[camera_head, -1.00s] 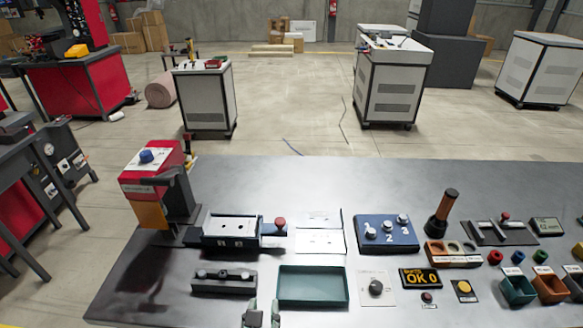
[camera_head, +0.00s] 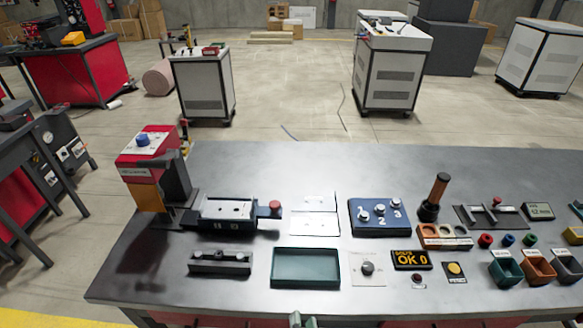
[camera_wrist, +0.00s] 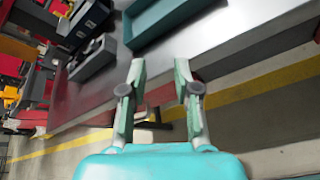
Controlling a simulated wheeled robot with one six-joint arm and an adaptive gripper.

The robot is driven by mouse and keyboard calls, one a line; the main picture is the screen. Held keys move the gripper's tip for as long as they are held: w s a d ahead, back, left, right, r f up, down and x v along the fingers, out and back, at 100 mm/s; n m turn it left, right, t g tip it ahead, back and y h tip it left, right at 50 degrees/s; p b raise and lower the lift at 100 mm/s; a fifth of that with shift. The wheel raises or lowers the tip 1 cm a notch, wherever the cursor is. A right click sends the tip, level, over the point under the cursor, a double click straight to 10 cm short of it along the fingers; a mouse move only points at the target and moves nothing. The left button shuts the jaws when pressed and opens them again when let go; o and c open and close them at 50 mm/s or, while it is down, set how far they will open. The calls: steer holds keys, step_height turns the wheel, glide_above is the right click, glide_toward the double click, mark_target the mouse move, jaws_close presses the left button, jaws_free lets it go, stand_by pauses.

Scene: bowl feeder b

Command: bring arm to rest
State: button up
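My gripper (camera_wrist: 161,80) shows in the wrist view with its two pale green fingers apart and nothing between them. It is open, in front of the table's front edge, with the floor behind the fingers. In the head view only the tips of my gripper (camera_head: 302,321) show at the bottom edge, below the green tray (camera_head: 306,284). The tray is empty and also shows in the wrist view (camera_wrist: 160,22). The rest of my arm is hidden.
Yellow-striped floor (camera_wrist: 270,85) lies clear before the table.

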steer(key=s+d+f+m+y, duration=0.1)
steer(key=s+d+f+m, duration=0.4)
steer(key=s+d+m, duration=0.6)
steer(key=s+d+r+m+h, duration=0.1)
steer(key=s+d+r+m, duration=0.1)
steer(key=s+m, duration=0.5)
steer(key=s+d+r+m+t+h, duration=0.1)
steer(key=s+d+r+m, duration=0.2)
steer(key=s+m, duration=0.5)
steer(key=m, duration=0.3)
steer(key=shift+s+r+m, duration=0.15)
steer(key=shift+r+m, duration=0.05)
steer(key=shift+m, duration=0.2)
